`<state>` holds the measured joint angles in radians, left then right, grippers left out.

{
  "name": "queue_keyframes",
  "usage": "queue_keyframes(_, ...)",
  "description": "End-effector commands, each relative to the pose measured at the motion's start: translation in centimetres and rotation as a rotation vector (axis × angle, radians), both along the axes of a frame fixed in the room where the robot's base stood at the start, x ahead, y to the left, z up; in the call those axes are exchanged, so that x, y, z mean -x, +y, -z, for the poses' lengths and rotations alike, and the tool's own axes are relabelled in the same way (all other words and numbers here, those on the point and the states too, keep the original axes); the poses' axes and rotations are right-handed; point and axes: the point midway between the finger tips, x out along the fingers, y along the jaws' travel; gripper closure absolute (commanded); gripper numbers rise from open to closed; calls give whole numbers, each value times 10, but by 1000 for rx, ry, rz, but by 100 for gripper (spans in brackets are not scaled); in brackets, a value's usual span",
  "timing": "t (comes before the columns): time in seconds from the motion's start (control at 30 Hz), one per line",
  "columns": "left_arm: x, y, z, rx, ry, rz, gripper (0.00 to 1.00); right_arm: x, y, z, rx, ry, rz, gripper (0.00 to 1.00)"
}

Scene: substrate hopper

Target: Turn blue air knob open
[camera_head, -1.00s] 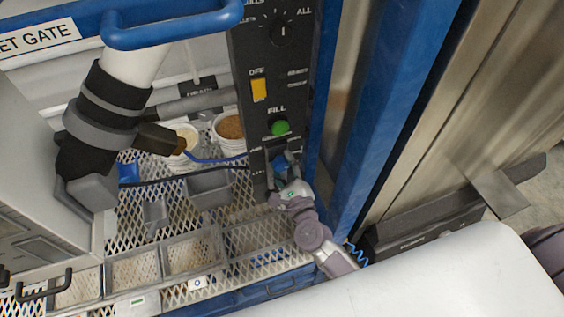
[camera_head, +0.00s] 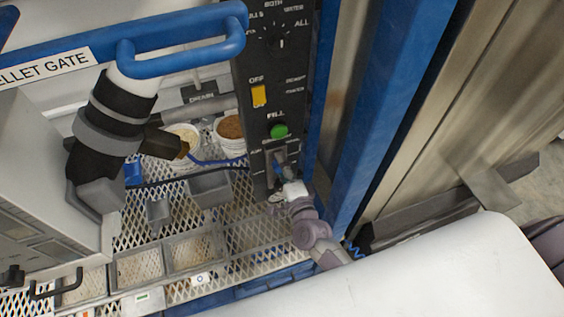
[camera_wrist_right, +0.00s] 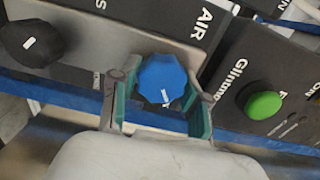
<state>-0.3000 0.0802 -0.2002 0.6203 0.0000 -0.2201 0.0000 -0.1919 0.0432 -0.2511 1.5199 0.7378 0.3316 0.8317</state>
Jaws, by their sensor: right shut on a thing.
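The blue air knob (camera_wrist_right: 163,80) shows in the right wrist view, below the AIR label on a grey plate, with a white mark on its face. My right gripper (camera_wrist_right: 160,105) has its two green-padded fingers on either side of the knob and is shut on it. My left gripper is not in view.
A green button (camera_head: 279,131) sits above the knob, with a yellow switch (camera_head: 259,95) higher up. A black knob (camera_wrist_right: 35,42) is beside the air knob in the wrist view. A blue post (camera_head: 375,120) stands right of the panel. Buckets and trays are at left.

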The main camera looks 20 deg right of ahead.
Motion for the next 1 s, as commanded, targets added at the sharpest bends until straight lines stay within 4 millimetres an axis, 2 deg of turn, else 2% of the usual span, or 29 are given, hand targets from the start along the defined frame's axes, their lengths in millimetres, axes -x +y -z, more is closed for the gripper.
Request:
queue_keyframes(0.4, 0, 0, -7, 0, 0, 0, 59, 0, 1, 0, 171, -3, -2, 89)
queue_keyframes(0.93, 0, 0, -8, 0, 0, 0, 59, 1, 1, 1, 192, -3, -2, 89)
queue_keyframes(0.97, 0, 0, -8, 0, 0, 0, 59, 1, 1, 1, 192, -3, -2, 49)
queue_keyframes(1.0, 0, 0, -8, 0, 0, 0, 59, 1, 1, 1, 192, -3, -2, 42)
